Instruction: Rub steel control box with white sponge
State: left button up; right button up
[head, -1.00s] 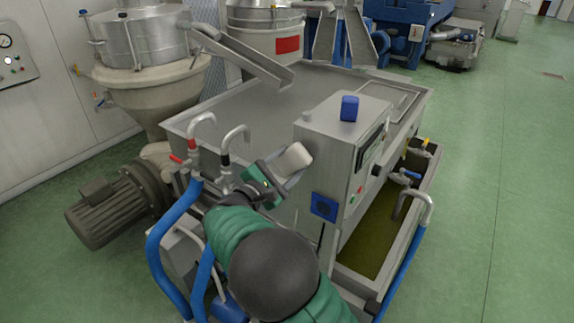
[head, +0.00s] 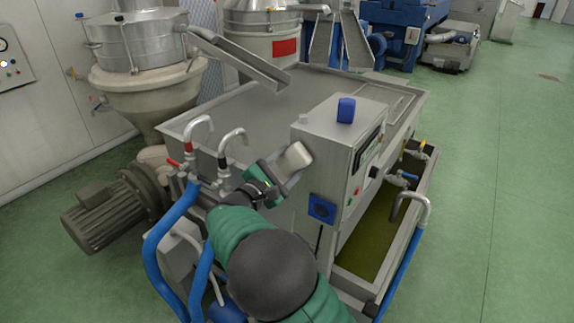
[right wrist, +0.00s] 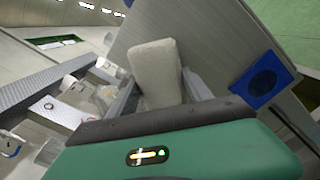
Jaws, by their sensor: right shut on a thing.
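The steel control box (head: 327,148) stands upright at the near right corner of the steel tank, with a blue cap on top and a blue square on its near side. My right gripper (head: 284,168) is shut on the white sponge (head: 295,156), beside the box's left face. In the right wrist view the sponge (right wrist: 157,72) sits between the two fingers, in front of the grey box face (right wrist: 215,45). The sponge is at or very near this face; I cannot tell whether it touches. My left gripper does not show.
The steel tank (head: 250,108) lies behind the box. Curved pipes with red and black handles (head: 197,125) and blue hoses (head: 165,225) stand left of my right arm. A trough of green-brown liquid (head: 370,235) lies right of the box. Green floor is open at right.

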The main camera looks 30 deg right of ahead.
aim_at(301, 167)
jog(key=shift+w+d, duration=0.15)
jog(key=shift+d, duration=0.15)
jog(key=s, duration=0.1)
jog(key=s+d+b, duration=0.1)
jog(key=s, duration=0.1)
jog(key=shift+s, duration=0.1)
jog(key=shift+s+d, duration=0.2)
jog(key=shift+s, duration=0.15)
jog(key=shift+w+d, duration=0.1)
jog(key=shift+d, duration=0.05)
jog(key=shift+w+r, duration=0.1)
jog(key=shift+w, duration=0.05)
jog(key=shift+w+a, duration=0.4)
jog(key=shift+w, duration=0.5)
jog(key=shift+w+a, duration=0.4)
jog(key=shift+w, duration=0.45)
